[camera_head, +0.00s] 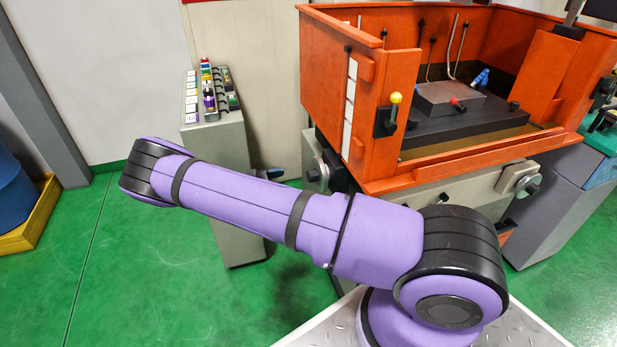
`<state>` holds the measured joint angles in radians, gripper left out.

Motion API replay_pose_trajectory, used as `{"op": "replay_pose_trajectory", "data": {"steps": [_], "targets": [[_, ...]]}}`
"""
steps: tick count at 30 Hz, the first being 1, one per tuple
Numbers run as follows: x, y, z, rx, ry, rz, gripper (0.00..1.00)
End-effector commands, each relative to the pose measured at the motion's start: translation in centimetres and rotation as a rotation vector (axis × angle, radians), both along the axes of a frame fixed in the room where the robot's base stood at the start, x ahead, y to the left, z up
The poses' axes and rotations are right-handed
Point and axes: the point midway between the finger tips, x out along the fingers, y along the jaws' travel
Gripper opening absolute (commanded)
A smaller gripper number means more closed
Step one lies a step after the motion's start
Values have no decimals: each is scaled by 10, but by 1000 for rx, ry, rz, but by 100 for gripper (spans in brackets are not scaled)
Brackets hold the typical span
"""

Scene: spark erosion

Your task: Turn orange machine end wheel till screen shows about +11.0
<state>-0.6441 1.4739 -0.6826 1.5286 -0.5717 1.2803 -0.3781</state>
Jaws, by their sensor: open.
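The orange machine (385,150) stands at the right, with an open orange tank on a grey base. At its left end a grey and dark wheel (318,172) shows in part, low beside the base; my arm hides what is below it. A small dark and grey end piece, which looks like my gripper (272,172), shows just above my purple arm. It points toward the end wheel and appears apart from it. My arm hides most of it. No screen face or reading is visible.
Another grey wheel (520,180) is on the machine's front. A narrow grey cabinet (215,140) with small tooling stands left of the machine, close behind my arm. A blue drum (20,185) in a yellow tray (38,222) is at far left. The green floor between is clear.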

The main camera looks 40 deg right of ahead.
Motion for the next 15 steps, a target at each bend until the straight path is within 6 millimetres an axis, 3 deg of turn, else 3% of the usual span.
{"op": "replay_pose_trajectory", "data": {"steps": [15], "targets": [[-23,-79,0,0,0,-2,72]]}}
